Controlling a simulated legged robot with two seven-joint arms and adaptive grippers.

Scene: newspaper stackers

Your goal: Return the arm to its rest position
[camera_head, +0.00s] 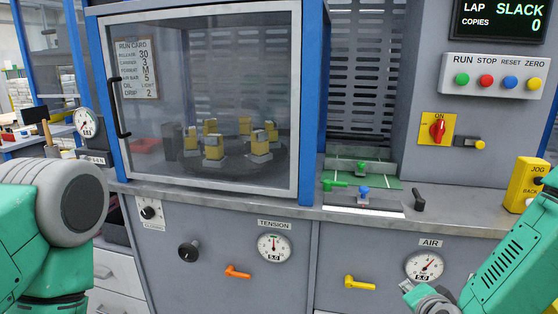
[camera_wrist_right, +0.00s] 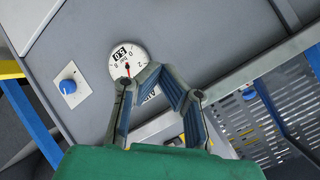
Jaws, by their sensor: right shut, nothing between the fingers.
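My right arm (camera_head: 510,255) comes in from the lower right in the head view. Its gripper (camera_head: 408,287) is at the bottom edge, partly cut off, in front of the lower panel just below and left of the AIR gauge (camera_head: 425,266). In the right wrist view the fingers (camera_wrist_right: 160,74) are shut with nothing between them, their tips close below a dial gauge (camera_wrist_right: 128,60). My left arm (camera_head: 60,215) shows at the left edge of the head view; its gripper is not in view.
A grey counter edge (camera_head: 250,203) runs above the panel. An orange lever (camera_head: 238,272) and a yellow lever (camera_head: 360,283) stick out of the panel. A glass-doored cabinet (camera_head: 300,150) stands above. A yellow JOG box (camera_head: 525,183) is above my right arm.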

